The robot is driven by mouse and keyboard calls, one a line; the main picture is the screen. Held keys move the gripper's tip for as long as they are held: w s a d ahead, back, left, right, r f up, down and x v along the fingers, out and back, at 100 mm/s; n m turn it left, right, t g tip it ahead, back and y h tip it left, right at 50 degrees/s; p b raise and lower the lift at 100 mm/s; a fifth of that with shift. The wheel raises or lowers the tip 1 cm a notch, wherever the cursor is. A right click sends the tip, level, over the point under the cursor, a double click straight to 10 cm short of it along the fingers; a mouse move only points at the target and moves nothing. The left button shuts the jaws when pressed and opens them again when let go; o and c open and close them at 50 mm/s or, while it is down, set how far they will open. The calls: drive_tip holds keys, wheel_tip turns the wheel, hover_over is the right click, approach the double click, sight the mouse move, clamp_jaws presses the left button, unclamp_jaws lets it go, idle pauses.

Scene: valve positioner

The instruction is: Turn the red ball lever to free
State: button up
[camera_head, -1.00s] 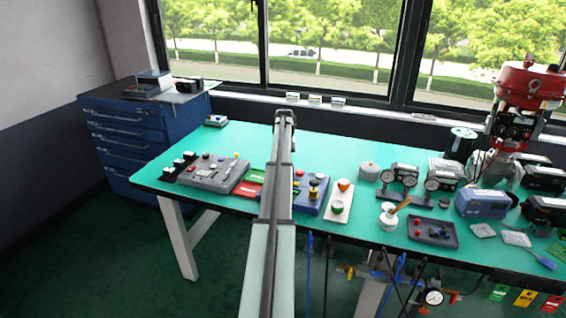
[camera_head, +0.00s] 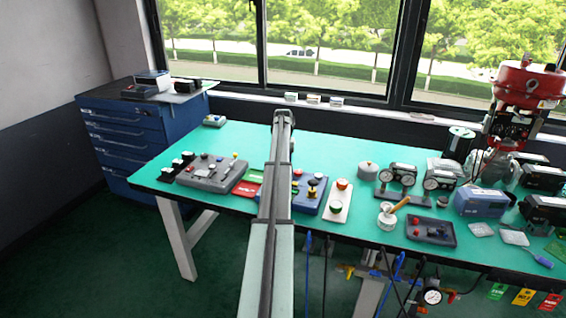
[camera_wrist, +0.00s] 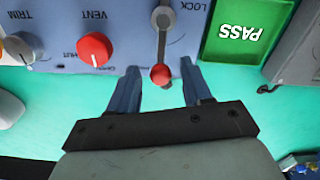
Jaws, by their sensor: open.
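The red ball (camera_wrist: 160,75) is at the end of a short grey lever (camera_wrist: 162,45) on a blue-grey panel (camera_wrist: 125,18). In the wrist view the lever points down from its round pivot, with upside-down LOCK lettering to its right. My gripper (camera_wrist: 159,68) is open, one finger on each side of the red ball, with visible gaps on both sides. Whether the fingers are at the ball's height is hard to tell. In the head view, my arm covers part of the blue panel (camera_head: 301,209), and the lever and my gripper cannot be made out.
A red VENT knob (camera_wrist: 94,47) and a TRIM knob (camera_wrist: 17,50) sit left of the lever. A green PASS plate (camera_wrist: 237,33) lies to the right. A grey control box (camera_head: 208,182) and a white button plate (camera_head: 335,212) flank the panel on the green bench.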

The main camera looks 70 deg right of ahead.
drive_tip(key=shift+r, duration=0.15)
wheel_tip(320, 180, up, 14)
drive_tip(key=shift+f, duration=0.2)
idle(0.7)
